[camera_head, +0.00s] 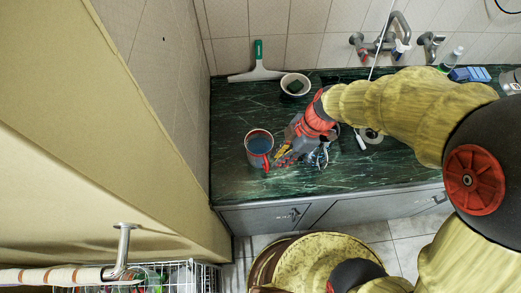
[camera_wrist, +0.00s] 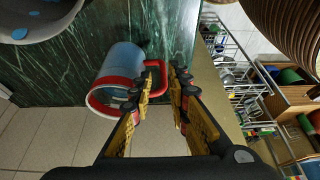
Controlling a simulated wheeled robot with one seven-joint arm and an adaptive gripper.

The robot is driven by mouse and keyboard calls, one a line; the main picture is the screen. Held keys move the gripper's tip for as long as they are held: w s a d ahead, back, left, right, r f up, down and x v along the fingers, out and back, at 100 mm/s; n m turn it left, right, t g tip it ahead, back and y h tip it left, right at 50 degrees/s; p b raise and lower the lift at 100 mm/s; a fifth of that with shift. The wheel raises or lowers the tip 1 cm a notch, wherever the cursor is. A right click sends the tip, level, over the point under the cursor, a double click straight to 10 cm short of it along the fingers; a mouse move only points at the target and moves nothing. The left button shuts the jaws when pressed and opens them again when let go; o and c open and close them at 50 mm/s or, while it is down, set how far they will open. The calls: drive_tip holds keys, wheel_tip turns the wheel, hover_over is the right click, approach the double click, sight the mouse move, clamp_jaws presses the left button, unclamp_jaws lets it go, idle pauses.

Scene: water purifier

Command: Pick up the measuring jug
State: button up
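The measuring jug (camera_head: 259,142) stands on the dark green counter, left of my gripper (camera_head: 281,157) in the head view. It has a red rim and a red handle (camera_head: 266,165). In the wrist view the jug (camera_wrist: 122,62) is at the upper left, with its handle (camera_wrist: 164,76) on its right side. My gripper (camera_wrist: 163,82) is open there, one finger on each side of the handle in the picture. I cannot tell whether a finger touches it. In the head view my wrist hides some of the counter behind the fingers.
A white bowl (camera_head: 295,84) and a squeegee (camera_head: 258,65) are at the back wall. Taps (camera_head: 378,44) and a blue sponge (camera_head: 470,74) are further right. A wire rack (camera_wrist: 235,75) stands beyond the counter. The counter's front left is clear.

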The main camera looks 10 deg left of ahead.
sight(267, 170)
drive_tip(key=shift+n, duration=0.3)
drive_tip(key=x, duration=0.3)
drive_tip(key=b+x, duration=0.1)
drive_tip(key=x, duration=0.2)
drive_tip(key=b+x, duration=0.1)
drive_tip(key=x, duration=0.1)
drive_tip(key=shift+s+a+f, duration=0.25)
drive_tip(key=shift+s+a, duration=0.1)
drive_tip(key=shift+a, duration=0.1)
drive_tip(key=shift+c, duration=0.7)
clamp_jaws()
drive_tip(key=shift+r, duration=0.1)
